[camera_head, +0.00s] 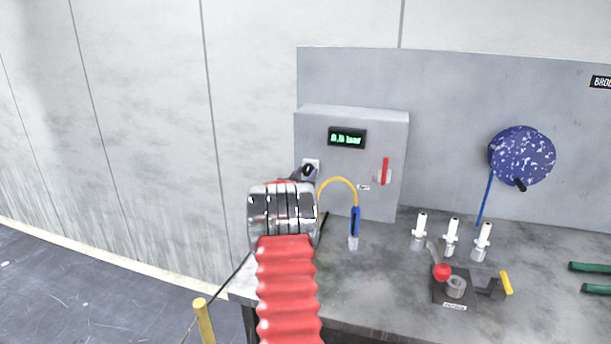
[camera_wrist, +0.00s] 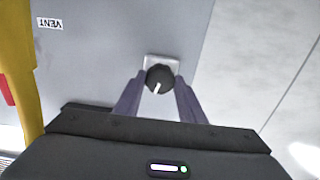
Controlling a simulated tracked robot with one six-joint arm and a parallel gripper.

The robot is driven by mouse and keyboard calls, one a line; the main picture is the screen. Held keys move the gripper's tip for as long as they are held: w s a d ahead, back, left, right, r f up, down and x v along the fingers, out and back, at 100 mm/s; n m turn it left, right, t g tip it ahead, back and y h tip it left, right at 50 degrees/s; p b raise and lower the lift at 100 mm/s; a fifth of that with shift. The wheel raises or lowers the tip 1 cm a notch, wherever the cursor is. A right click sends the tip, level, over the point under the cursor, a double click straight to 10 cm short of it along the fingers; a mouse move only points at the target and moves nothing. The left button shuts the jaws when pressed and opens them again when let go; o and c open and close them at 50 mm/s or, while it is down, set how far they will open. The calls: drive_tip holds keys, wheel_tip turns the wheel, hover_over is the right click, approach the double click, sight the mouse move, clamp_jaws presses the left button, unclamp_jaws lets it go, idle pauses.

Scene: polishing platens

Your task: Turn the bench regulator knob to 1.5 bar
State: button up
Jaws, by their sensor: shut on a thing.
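The regulator knob (camera_wrist: 159,79) is black and round with a white pointer line, on a pale square plate (camera_wrist: 148,60) in the wrist view. My gripper (camera_wrist: 160,85) has a purple finger on each side of the knob and is shut on it. In the head view, my gripper (camera_head: 304,172) is at the left of the grey regulator box (camera_head: 345,122), and my arm hides much of the knob. The green display (camera_head: 347,138) on the box seems to read 0.0 bar, but its digits are blurred.
A red lever (camera_head: 385,171) is on the box's right side. A yellow hose (camera_head: 338,181) arcs down to a blue fitting (camera_head: 355,221) close to my arm. Several white-topped fittings (camera_head: 453,230) and a red-knobbed fixture (camera_head: 442,271) stand on the bench (camera_head: 375,300).

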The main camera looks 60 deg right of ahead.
drive_tip(key=c, duration=0.3)
drive_tip(key=shift+a, duration=0.2)
drive_tip(key=shift+c, duration=0.5)
drive_tip(key=shift+d, duration=0.2)
